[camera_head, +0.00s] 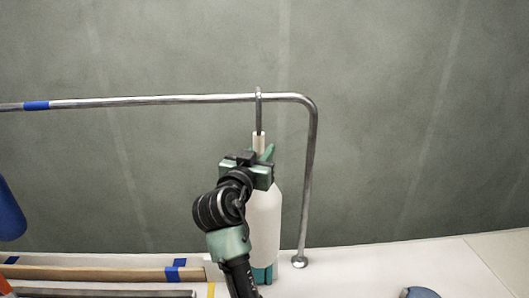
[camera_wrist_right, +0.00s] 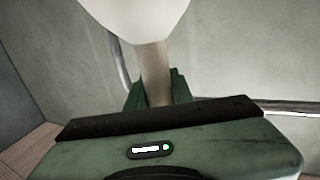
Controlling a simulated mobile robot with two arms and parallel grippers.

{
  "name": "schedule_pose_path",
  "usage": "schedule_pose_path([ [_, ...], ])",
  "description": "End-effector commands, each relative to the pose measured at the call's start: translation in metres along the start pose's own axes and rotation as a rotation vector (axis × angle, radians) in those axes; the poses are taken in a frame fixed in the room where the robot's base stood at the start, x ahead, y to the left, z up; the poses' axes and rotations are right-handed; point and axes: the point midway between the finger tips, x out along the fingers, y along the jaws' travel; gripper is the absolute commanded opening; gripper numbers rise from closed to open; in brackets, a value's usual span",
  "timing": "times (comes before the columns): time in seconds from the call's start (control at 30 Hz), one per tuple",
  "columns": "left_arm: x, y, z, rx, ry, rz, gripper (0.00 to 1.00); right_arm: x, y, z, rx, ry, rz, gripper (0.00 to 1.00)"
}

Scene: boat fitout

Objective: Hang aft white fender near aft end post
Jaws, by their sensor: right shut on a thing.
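The white fender (camera_head: 263,225) hangs upright below the metal rail (camera_head: 180,100), close to the bent end post (camera_head: 309,185) and a little left of it. Its hook (camera_head: 258,105) is at the rail; whether it bears weight there I cannot tell. My right gripper (camera_head: 262,165) is shut on the fender's narrow neck, just under the hook. In the right wrist view the pale neck (camera_wrist_right: 155,75) sits between the green fingers, with the wide white body above it in the picture. My left gripper is not in view.
A blue tape band (camera_head: 36,105) marks the rail at the left. A blue cylindrical thing (camera_head: 9,212) shows at the left edge. A wooden strip (camera_head: 100,273) with blue tape lies along the deck. A blue round thing (camera_head: 420,293) is at bottom right.

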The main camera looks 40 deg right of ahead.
Motion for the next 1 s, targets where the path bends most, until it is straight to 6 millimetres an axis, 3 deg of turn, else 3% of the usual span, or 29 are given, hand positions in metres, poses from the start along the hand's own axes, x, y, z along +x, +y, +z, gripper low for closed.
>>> schedule_pose_path([
  [1.0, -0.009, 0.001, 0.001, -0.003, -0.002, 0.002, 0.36, 0.073, -0.028, -0.004, 0.000, 0.007, 0.004, 0.00],
])
